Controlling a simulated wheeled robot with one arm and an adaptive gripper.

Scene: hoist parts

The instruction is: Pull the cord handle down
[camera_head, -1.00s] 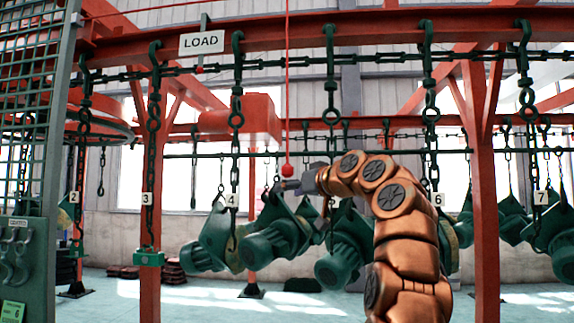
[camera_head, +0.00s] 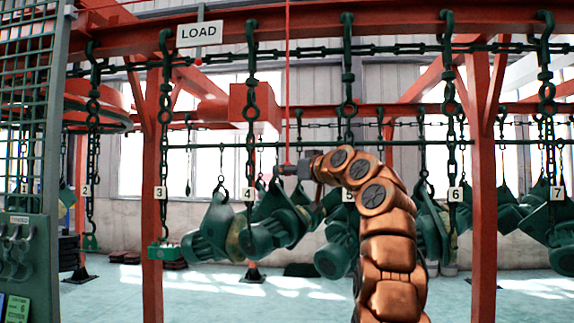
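A thin red cord (camera_head: 287,90) hangs straight down from above, just right of the red box on the far frame. Its lower end meets the tip of my gripper (camera_head: 284,170). Only a small red part of the cord handle (camera_head: 287,163) shows there, and the rest seems hidden by the gripper. My copper arm rises from the bottom right and bends left to the handle. The fingers are small and dark, so I cannot tell whether they are open or shut on the handle.
A red beam (camera_head: 300,31) with a LOAD sign (camera_head: 199,34) runs across the top. Chains with numbered tags and green hoist parts (camera_head: 265,235) hang around my arm. Red posts (camera_head: 484,200) stand on both sides. A mesh panel (camera_head: 30,110) is at the left edge.

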